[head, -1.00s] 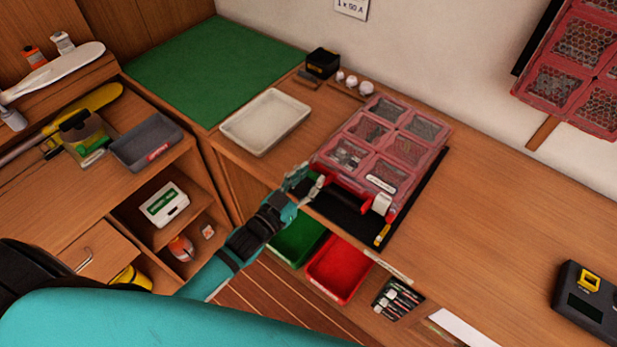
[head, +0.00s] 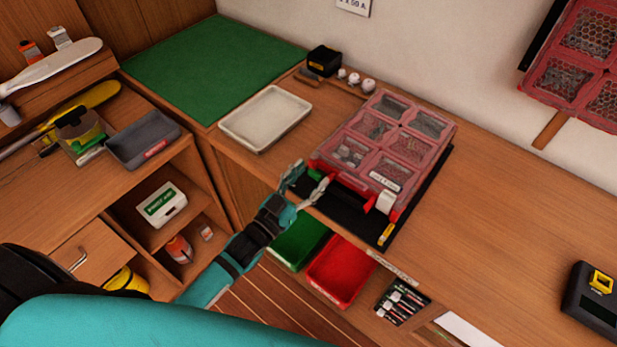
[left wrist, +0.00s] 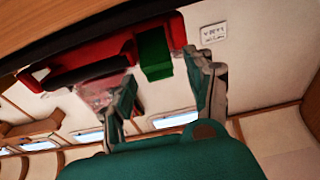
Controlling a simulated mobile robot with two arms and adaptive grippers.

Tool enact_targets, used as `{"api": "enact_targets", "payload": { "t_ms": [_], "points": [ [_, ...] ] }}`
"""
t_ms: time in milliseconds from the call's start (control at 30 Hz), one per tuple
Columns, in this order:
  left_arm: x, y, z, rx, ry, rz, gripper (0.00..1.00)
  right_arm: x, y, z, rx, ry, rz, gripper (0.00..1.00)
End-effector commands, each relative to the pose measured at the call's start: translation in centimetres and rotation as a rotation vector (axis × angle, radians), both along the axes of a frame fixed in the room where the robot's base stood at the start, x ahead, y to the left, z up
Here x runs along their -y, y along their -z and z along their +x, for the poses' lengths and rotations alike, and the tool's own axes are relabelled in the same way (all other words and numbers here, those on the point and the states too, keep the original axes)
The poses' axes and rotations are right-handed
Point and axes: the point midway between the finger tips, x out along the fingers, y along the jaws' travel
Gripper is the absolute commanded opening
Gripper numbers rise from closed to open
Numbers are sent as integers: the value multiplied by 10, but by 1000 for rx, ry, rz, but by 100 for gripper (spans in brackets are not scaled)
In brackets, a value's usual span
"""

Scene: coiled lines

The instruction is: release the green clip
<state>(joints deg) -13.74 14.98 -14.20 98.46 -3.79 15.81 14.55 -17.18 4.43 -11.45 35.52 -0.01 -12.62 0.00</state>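The red organizer case (head: 352,137) with a clear lid lies on the bench. The green clip (head: 315,174) is at the left of its front edge; in the left wrist view it is a green block (left wrist: 155,54) on the red front. A white clip (head: 385,202) is at the right of that edge. My left gripper (head: 311,175) is at the case's front left corner, by the green clip. In the left wrist view its fingers (left wrist: 162,72) are spread, with the green clip beyond and between them; I see no clear contact. My right gripper is not in view.
The case lies on a black mat (head: 411,208). A white tray (head: 264,145) is to its left. A green bin (head: 300,240) and a red bin (head: 343,268) sit below the bench edge. The bench right of the case is largely clear.

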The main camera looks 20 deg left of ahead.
Motion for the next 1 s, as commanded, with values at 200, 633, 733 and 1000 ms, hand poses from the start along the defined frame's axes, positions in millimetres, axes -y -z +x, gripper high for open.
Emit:
{"api": "enact_targets", "payload": {
  "t_ms": [200,633,733,1000],
  "points": [
    [0,0,0,-1,0,0,56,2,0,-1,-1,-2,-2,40],
    [-21,9,-59,-6,0,1,56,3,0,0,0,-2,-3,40],
    [-28,11,-78,-5,0,2,56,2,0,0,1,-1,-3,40],
    [-40,14,-109,-1,0,1,56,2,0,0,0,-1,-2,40]
  ]
}}
